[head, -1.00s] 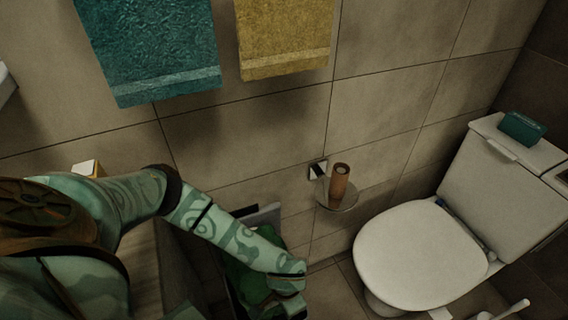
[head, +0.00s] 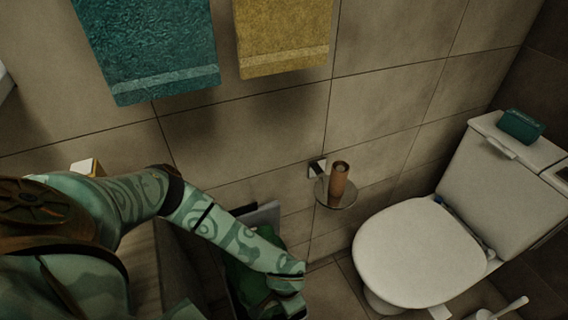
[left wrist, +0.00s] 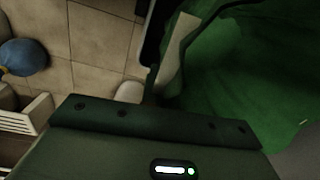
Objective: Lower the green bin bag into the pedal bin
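The green bin bag (head: 240,278) shows in the head view behind and below my left forearm, partly hidden by it. In the left wrist view the green bag (left wrist: 260,60) fills the upper right, close to the camera, with a dark rim along its left side. A grey upright panel (head: 263,215), perhaps the pedal bin's lid, stands behind my forearm against the wall. The bin body is mostly hidden. My left gripper's housing (left wrist: 155,140) spans the bottom of the wrist view beside the bag. Its fingers and any grip cannot be made out. My right gripper is out of view.
A toilet (head: 425,250) stands at the right with a teal box (head: 520,125) on its cistern. Teal (head: 160,50) and yellow (head: 284,38) towels hang above. A blue round object (left wrist: 22,57) lies at the wrist view's left.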

